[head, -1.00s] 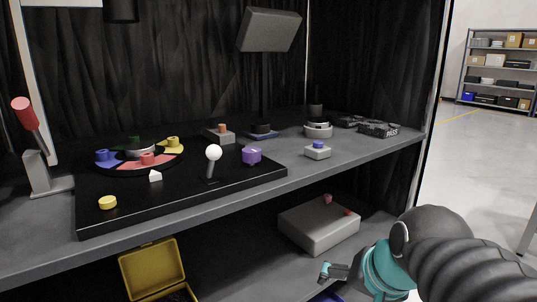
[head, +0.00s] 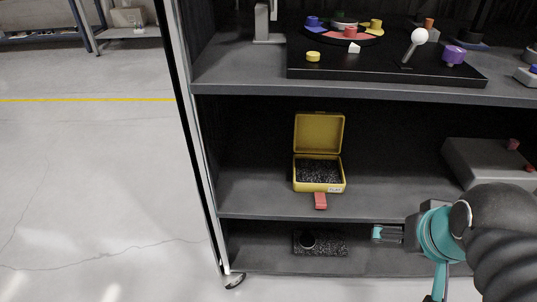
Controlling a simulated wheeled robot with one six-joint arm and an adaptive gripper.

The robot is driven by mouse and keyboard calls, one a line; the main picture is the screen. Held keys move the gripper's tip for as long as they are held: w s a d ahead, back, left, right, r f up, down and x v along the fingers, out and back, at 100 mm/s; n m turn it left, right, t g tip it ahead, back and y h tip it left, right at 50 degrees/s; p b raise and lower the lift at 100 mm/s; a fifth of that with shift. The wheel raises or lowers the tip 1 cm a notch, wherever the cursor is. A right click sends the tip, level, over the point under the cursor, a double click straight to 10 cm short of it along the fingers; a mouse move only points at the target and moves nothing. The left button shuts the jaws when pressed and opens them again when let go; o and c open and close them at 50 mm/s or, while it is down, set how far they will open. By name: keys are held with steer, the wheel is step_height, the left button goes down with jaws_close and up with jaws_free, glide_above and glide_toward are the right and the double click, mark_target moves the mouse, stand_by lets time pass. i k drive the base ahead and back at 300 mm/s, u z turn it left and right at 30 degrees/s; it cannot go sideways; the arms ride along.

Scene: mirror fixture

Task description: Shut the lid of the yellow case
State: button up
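The yellow case (head: 319,187) stands on the middle shelf in the head view. Its lid (head: 320,132) is open and stands upright at the back. Dark speckled foam lines the inside, and no object shows in it. A red tab (head: 320,200) hangs at the front below the case. My gripper (head: 378,233) is at the lower right, in front of the shelves, apart from the case and lower in the picture. Its fingers point left; the gap between them is too small to judge.
The upper shelf edge (head: 390,89) runs above the lid. A grey box (head: 487,162) with red knobs sits right of the case. A dark speckled pad (head: 321,244) lies on the bottom shelf. A metal post (head: 190,130) bounds the left side. Open floor lies further left.

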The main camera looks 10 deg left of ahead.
mark_target(317, 132)
steer(key=u, duration=1.95)
steer(key=k, duration=0.85)
steer(key=z, duration=1.55)
steer(key=i, duration=1)
